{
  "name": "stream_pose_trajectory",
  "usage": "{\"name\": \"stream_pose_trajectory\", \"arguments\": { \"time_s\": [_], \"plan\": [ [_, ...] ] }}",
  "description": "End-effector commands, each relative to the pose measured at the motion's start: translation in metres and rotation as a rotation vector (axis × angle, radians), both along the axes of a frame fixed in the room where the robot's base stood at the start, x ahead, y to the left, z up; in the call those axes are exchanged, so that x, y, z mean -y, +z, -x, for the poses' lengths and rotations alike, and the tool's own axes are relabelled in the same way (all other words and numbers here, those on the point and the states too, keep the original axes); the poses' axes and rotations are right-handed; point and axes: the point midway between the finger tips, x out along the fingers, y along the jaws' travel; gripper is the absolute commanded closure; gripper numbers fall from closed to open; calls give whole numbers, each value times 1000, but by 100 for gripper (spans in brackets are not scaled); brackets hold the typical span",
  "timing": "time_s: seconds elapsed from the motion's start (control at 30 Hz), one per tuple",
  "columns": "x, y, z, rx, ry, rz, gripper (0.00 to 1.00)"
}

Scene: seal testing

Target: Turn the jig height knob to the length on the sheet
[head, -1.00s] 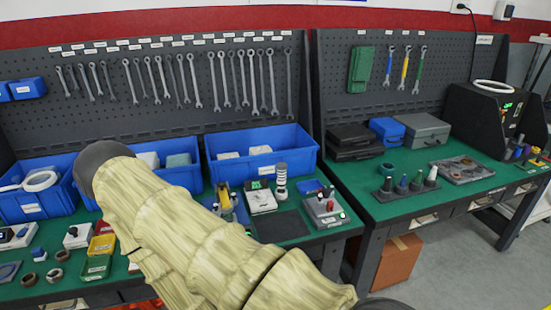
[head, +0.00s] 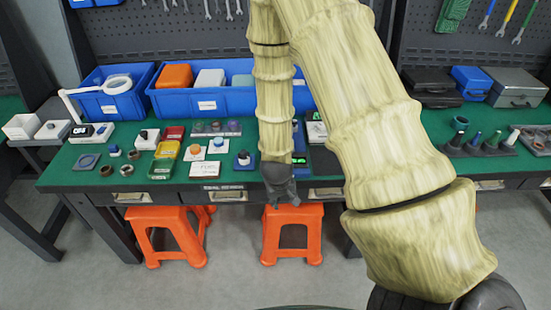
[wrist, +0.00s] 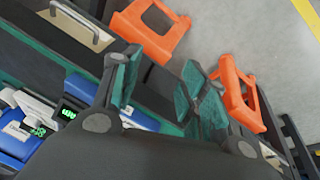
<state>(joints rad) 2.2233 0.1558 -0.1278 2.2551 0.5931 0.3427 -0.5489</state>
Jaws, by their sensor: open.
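My gripper (head: 282,198) hangs low in front of the bench's front edge in the head view. In the wrist view my gripper (wrist: 160,66) is open, with nothing between its green-padded fingers. A blue device with a white part and a lit green display (wrist: 72,113) shows at lower left in the wrist view. I cannot tell whether it is the jig, and no height knob can be made out clearly. A white printed card (head: 205,170) lies at the bench front, left of my gripper; its print is too small to read. My arm hides part of the bench.
Two orange stools (head: 166,232) (head: 293,232) stand below the bench (head: 75,168). Blue bins (head: 205,105) line its back. A magnifier lamp (head: 112,86) stands at left. Small knobbed devices and trays crowd the bench top. Grey floor in front is clear.

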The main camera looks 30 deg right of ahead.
Motion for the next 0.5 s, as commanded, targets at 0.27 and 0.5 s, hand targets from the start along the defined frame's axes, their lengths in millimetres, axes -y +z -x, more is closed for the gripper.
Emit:
{"name": "stream_pose_trajectory", "arguments": {
  "time_s": [0.27,0.5],
  "plan": [
    [33,89,-73,118,-85,-52,57],
    [43,127,-98,171,-110,-90,57]
  ]
}}
